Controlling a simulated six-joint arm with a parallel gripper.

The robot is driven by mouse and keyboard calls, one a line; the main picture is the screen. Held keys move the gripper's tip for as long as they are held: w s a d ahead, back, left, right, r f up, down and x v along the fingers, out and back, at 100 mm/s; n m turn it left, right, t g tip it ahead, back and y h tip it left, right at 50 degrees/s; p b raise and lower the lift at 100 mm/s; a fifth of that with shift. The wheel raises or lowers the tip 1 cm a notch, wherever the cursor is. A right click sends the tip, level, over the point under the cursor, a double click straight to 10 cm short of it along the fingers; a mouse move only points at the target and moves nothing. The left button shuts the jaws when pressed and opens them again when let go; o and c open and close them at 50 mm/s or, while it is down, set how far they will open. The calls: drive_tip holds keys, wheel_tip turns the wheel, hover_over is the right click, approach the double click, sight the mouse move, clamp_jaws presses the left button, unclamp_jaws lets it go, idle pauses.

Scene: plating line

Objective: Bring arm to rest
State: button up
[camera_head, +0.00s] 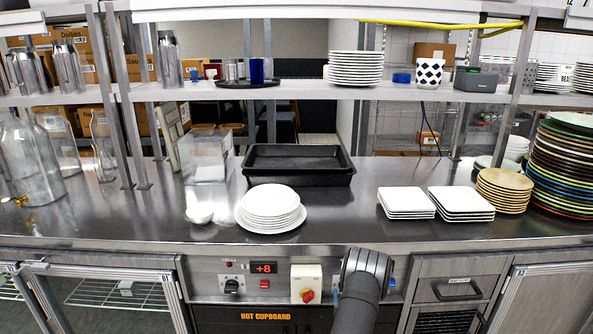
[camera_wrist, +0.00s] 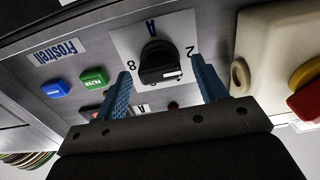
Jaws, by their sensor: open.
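In the wrist view my gripper (camera_wrist: 165,82) is open, with its two blue fingers apart. A black rotary knob (camera_wrist: 158,62) on a white plate marked A, 2 and 8 shows between and just beyond the fingertips. I cannot tell whether either finger touches it. Nothing else is between the fingers. In the head view my dark arm reaches up from the bottom edge to the counter's front panel, right of the red and yellow switch (camera_head: 308,292). The fingertips are hidden there behind my arm.
The wrist view shows a red and yellow switch (camera_wrist: 305,88), a green button (camera_wrist: 94,78) and a blue button (camera_wrist: 56,88) close by. Above the panel, the counter (camera_head: 340,220) holds stacked white plates (camera_head: 270,208), square plates (camera_head: 406,202) and a black tray (camera_head: 297,164).

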drive_tip(key=shift+w, duration=0.95)
drive_tip(key=shift+s, duration=0.15)
